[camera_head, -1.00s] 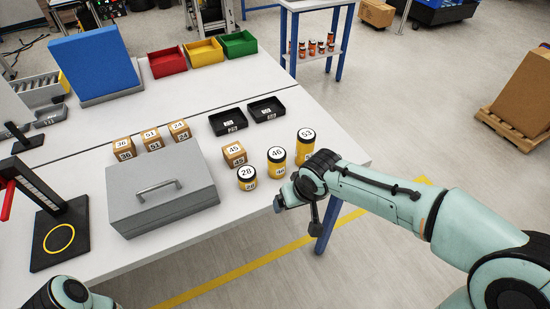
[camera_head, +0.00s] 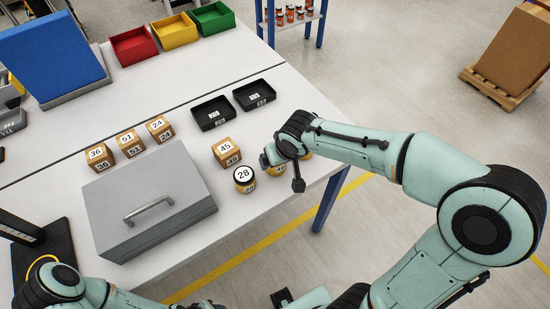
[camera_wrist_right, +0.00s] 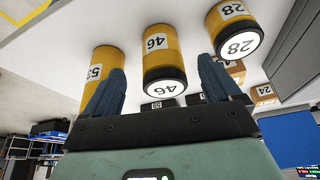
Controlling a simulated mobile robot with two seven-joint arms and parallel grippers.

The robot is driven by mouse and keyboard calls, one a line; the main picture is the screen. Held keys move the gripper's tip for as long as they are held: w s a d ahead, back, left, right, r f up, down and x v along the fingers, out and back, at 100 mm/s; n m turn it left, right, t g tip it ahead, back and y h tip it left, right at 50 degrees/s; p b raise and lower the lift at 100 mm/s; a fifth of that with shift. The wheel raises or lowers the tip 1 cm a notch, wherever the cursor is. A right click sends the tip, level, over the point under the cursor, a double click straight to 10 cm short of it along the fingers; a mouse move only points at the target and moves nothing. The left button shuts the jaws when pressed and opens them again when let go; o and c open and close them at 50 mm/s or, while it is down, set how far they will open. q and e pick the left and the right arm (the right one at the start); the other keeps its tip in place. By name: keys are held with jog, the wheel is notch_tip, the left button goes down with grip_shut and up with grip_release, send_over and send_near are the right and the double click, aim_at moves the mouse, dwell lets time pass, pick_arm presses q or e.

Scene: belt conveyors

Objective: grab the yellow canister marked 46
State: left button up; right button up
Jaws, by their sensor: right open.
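The yellow canister marked 46 (camera_wrist_right: 161,42) stands between the two fingers of my right gripper (camera_wrist_right: 160,66) in the right wrist view, its black lid towards the camera. The gripper is open, with a gap beside the canister. In the head view my right arm hides most of the canister (camera_head: 278,169); only a yellow sliver shows. Canister 53 (camera_wrist_right: 98,62) stands beside it, partly behind a finger. Canister 28 (camera_wrist_right: 235,30) stands on its other side, just off the other finger; it also shows in the head view (camera_head: 244,184).
A grey box with a handle (camera_head: 150,210) lies left of the canisters. Cube 45 (camera_head: 227,152), black trays (camera_head: 213,113) and several numbered cubes (camera_head: 130,143) stand behind. Red (camera_head: 134,46), yellow (camera_head: 174,31) and green (camera_head: 212,18) bins line the back.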

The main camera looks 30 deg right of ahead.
jog(key=x, duration=0.6)
jog(key=shift+w, duration=0.5)
jog(key=shift+s, duration=0.1)
jog(key=shift+r, duration=0.1)
jog(key=c, duration=1.2)
